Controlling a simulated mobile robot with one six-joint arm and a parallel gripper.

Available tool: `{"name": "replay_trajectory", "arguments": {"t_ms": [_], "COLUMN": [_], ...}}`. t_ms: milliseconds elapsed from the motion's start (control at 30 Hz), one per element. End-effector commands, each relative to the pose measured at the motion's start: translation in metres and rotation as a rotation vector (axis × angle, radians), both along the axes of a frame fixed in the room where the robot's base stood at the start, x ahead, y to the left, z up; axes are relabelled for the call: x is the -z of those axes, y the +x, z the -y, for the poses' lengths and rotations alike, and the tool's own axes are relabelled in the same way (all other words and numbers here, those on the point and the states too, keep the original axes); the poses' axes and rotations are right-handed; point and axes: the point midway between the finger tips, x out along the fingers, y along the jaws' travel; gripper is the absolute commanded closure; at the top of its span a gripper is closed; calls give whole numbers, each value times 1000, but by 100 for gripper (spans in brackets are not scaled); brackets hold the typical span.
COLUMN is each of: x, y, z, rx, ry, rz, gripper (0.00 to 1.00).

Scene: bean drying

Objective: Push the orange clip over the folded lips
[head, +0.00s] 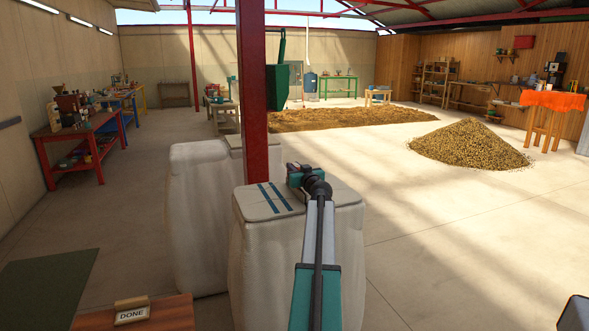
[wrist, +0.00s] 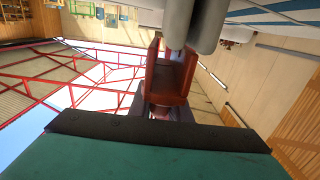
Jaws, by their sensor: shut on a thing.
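The orange clip (wrist: 166,82), dark orange-red in shadow, shows in the wrist view as a U-shaped channel with its open side towards the top. My gripper (wrist: 158,112) is shut on its base, with dark fingers on both sides. Two grey rounded lips (wrist: 192,24) hang side by side at the clip's mouth. The left lip overlaps the mouth; the right one is near the right wall. How deep they sit cannot be told. In the head view my gripper (head: 294,174) is over the back of the front pale sack (head: 270,255); the clip is hidden there.
The sack top has blue stripes (head: 268,198). Another pale sack (head: 198,215) stands behind left. A DONE sign (head: 132,315) is at front left.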

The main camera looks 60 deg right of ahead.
Motion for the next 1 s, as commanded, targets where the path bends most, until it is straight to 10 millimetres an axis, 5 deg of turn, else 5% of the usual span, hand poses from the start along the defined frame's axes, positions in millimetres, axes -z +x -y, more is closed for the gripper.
{"name": "replay_trajectory", "arguments": {"t_ms": [1000], "x": [11], "y": [0], "z": [0], "rx": [0], "ry": [0], "rz": [0], "gripper": [100]}}
